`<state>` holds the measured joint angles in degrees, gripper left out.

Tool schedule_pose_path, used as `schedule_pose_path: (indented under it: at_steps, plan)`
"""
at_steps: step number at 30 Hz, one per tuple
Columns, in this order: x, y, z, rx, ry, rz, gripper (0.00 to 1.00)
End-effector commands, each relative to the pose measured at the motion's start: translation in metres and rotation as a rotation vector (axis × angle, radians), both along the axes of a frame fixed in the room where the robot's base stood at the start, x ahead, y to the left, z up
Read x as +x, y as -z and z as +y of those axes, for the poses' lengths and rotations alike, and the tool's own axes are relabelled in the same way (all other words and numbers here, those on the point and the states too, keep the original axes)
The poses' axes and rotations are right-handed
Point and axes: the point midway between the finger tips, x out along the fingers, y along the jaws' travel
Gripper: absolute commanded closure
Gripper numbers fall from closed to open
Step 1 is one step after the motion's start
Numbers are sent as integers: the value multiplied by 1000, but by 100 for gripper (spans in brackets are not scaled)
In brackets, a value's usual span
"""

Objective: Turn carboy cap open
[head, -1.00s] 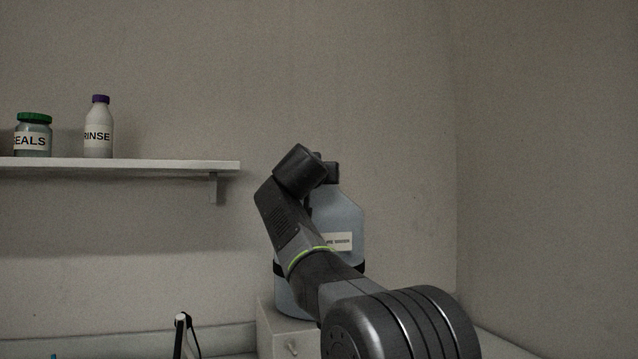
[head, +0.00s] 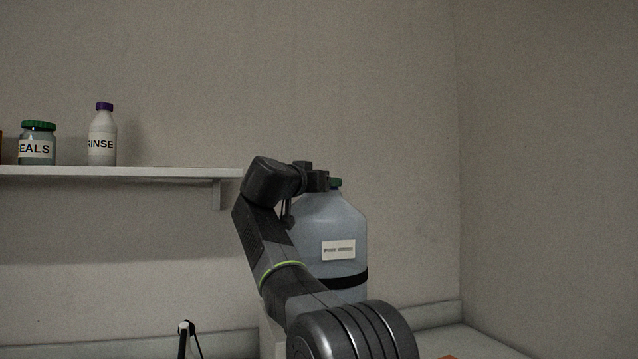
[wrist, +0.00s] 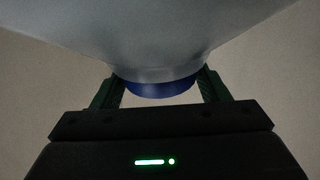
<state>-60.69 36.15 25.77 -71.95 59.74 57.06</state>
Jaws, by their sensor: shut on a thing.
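The carboy (head: 335,218) is a large translucent blue-grey jug with a white label and a black band, upright right of centre in the head view. Its shoulder and neck (wrist: 170,45) fill the top of the wrist view. The blue cap (wrist: 155,89) shows below the neck there. My gripper (wrist: 160,92) has green fingers, one on each side of the cap, and is shut on it. In the head view my gripper (head: 335,184) is at the carboy's top, where a bit of green shows. The cap is not clearly visible there.
A wall shelf (head: 120,171) at left holds a green-lidded SEALS jar (head: 37,146) and a purple-capped RINSE bottle (head: 102,137). A dark upright item (head: 186,338) stands at the bottom left. An orange edge (head: 460,356) shows at bottom right. Walls are close behind and to the right.

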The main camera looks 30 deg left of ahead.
Motion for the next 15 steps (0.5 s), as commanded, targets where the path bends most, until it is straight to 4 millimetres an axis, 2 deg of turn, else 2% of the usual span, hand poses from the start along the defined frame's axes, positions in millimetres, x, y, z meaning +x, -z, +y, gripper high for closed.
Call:
schedule_pose_path:
  at_steps: [1, 4, 5, 6, 8, 15]
  plan:
    - [1, 6, 1, -7, 3, 9, 55]
    - [1, 6, 1, -7, 3, 9, 55]
    - [1, 6, 1, -7, 3, 9, 28]
    - [1, 6, 1, -7, 3, 9, 20]
    - [1, 5, 1, -6, 2, 8, 10]
    - [0, 2, 0, -2, 1, 4, 10]
